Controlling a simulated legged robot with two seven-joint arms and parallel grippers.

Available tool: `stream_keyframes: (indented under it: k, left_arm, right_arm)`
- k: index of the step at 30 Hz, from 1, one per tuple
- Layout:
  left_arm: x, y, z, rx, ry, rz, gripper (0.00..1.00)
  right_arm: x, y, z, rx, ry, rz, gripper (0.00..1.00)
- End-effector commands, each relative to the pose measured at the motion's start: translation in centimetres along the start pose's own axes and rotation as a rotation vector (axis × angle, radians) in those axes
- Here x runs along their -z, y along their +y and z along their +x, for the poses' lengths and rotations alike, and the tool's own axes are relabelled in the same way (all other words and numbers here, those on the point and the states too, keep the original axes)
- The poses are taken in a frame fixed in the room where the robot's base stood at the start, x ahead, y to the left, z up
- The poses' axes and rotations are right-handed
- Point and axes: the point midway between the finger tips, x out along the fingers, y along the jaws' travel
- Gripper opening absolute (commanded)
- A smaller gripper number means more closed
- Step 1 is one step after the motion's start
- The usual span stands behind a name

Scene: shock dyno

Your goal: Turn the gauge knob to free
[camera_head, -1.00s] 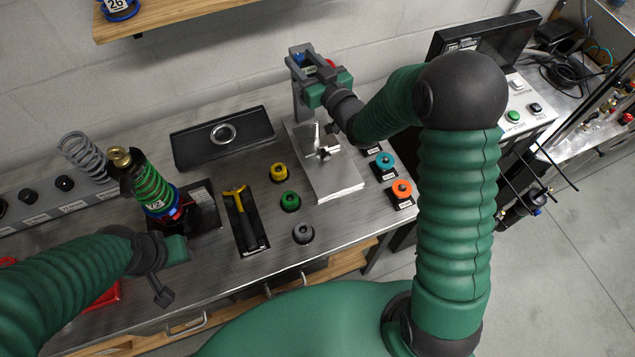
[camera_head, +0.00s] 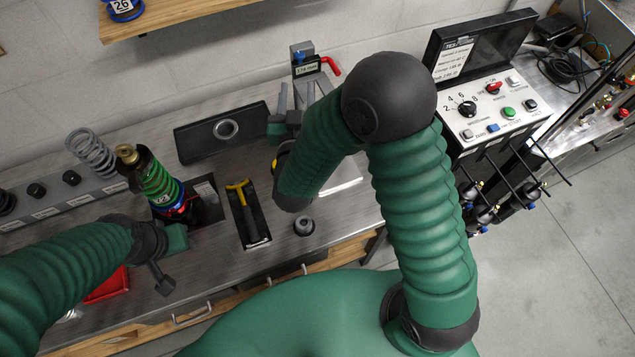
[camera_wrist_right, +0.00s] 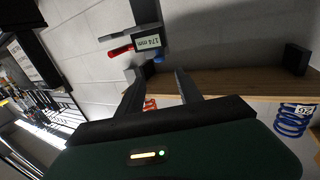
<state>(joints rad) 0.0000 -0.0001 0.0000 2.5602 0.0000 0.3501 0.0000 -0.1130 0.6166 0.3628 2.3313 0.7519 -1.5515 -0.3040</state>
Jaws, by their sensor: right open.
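The gauge (camera_head: 305,68) stands at the back of the bench, with a small display that reads about 174 mm in the right wrist view (camera_wrist_right: 148,42). A red lever-like knob (camera_head: 331,66) sticks out at its right side, and it also shows in the right wrist view (camera_wrist_right: 120,50). A blue part (camera_head: 299,57) sits by the display. My right gripper (camera_head: 297,92) is open and empty, in front of and below the gauge head, apart from the knob. My left gripper (camera_head: 168,262) is at the lower left by the bench's front; its jaw gap is unclear.
A spring-and-damper unit (camera_head: 157,183) stands at left, beside a grey spring (camera_head: 90,152). A black tray with a ring (camera_head: 226,129) and a yellow-handled tool (camera_head: 243,205) lie mid-bench. A control panel (camera_head: 490,108) stands at right. A wooden shelf (camera_head: 180,17) hangs above.

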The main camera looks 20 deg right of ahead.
Motion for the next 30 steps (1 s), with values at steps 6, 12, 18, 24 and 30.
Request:
stream_keyframes:
  k: [6, 12, 18, 24, 30]
  left_arm:
    - [-0.3, 0.0, 1.5, 0.000, 0.000, 0.000, 0.36]
    - [-0.7, 0.0, 2.9, 0.000, 0.000, 0.000, 0.36]
    - [-1.0, 0.0, 4.3, 0.000, 0.000, 0.000, 0.36]
    - [-1.3, 0.0, 5.7, 0.000, 0.000, 0.000, 0.36]
    - [-1.6, 0.0, 7.0, 0.000, 0.000, 0.000, 0.36]
  right_arm:
    - [-0.3, -0.1, -5.3, 0.006, 0.000, 0.000, 0.43]
    - [-3.6, -1.1, -4.8, 0.101, -0.146, 0.035, 0.43]
    - [-8.0, -2.0, -4.7, 0.225, -0.354, 0.042, 0.43]
    - [-12.1, -1.5, -6.1, 0.316, -0.568, 0.013, 0.43]
    - [-15.7, 0.6, -8.6, 0.366, -0.782, -0.044, 0.43]
